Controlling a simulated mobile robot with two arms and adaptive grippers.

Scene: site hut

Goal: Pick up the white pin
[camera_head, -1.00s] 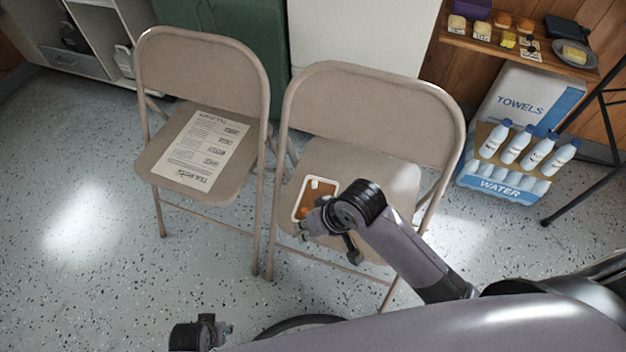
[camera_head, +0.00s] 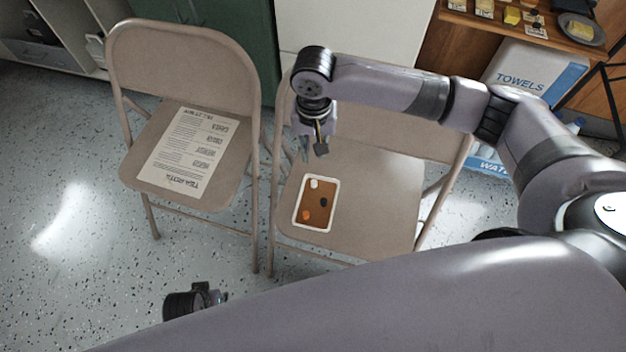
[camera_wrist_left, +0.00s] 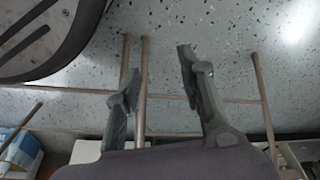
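The white pin (camera_head: 314,183) lies at the far end of a small white-rimmed tray (camera_head: 296,214) with a brown floor. The tray rests on the seat of the right folding chair (camera_head: 375,190). A black piece (camera_head: 323,201) and an orange piece (camera_head: 306,215) lie in the same tray, apart from the pin. My right gripper (camera_head: 313,153) hangs above the far edge of the tray, pointing down, its fingers apart and empty. My left gripper (camera_head: 218,298) is low at the bottom left; in the left wrist view its fingers (camera_wrist_left: 160,72) are spread with nothing between them.
A left folding chair (camera_head: 127,165) holds a printed sheet (camera_head: 188,150). The right chair's backrest (camera_head: 385,130) stands behind my right arm. A towels box (camera_head: 525,75) and a wooden shelf (camera_head: 475,22) are at the right. Speckled floor is clear at left.

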